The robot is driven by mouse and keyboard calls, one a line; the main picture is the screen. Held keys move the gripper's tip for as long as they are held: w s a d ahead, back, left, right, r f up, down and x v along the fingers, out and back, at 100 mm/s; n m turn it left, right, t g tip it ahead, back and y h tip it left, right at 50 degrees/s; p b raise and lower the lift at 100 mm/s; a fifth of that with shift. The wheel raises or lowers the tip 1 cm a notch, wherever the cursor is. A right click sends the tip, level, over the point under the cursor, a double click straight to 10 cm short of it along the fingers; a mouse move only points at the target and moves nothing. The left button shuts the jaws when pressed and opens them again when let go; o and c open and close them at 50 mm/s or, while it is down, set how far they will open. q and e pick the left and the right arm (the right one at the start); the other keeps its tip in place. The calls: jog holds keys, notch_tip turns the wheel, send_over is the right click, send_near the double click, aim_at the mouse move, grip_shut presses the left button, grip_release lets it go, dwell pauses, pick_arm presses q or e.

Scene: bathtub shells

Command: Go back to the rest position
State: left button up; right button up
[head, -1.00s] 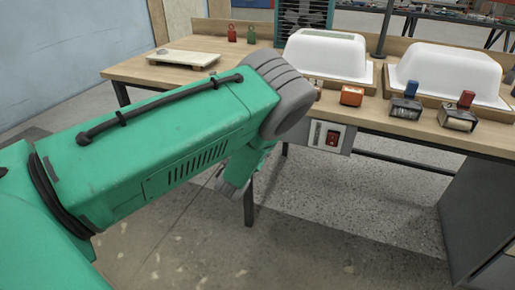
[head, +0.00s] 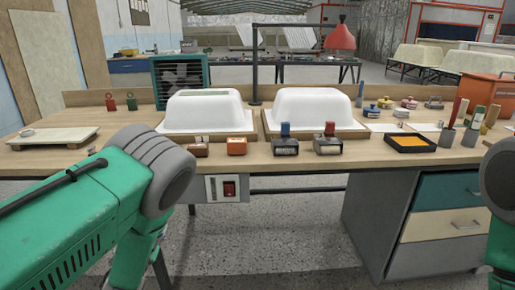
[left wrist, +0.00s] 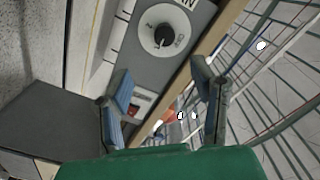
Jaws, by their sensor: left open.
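My left arm (head: 90,210) comes in from the left in the head view, bent downward in front of the workbench. Its gripper is not visible there. In the left wrist view my left gripper (left wrist: 163,92) is open, with its two fingers well apart and nothing between the tips. A grey panel with a round black-and-white knob (left wrist: 163,37) lies beyond the fingers. My right arm (head: 500,200) shows only in part at the right edge of the head view, and its gripper is out of sight.
Two white bathtub shells (head: 207,110) (head: 314,110) stand on the wooden workbench (head: 265,157). Stamps (head: 286,142) line its front edge. A switch box (head: 216,190) hangs below it. A drawer cabinet (head: 436,220) stands at the right. Floor below the bench's middle is clear.

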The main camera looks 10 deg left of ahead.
pick_arm(q)
jog(key=s+d+f+n+g+h+p, duration=0.1)
jog(key=s+f+n+g, duration=0.1)
jog(key=s+f+g, duration=0.45)
jog(key=s+d+f+n+g+p, duration=0.15)
jog(key=s+f, duration=0.25)
jog(key=s, duration=0.5)
jog(key=s+d+n+g+h, duration=0.1)
jog(key=s+d+g, duration=0.3)
jog(key=s, duration=0.6)
jog(key=s+d+n+g+h+p, duration=0.1)
jog(key=s+d+g, duration=0.3)
jog(key=s, duration=0.7)
jog(key=shift+d+f+n+g+h, duration=0.2)
jog(key=shift+d+n+g+h, duration=0.1)
jog(key=shift+d+n+h, duration=0.35)
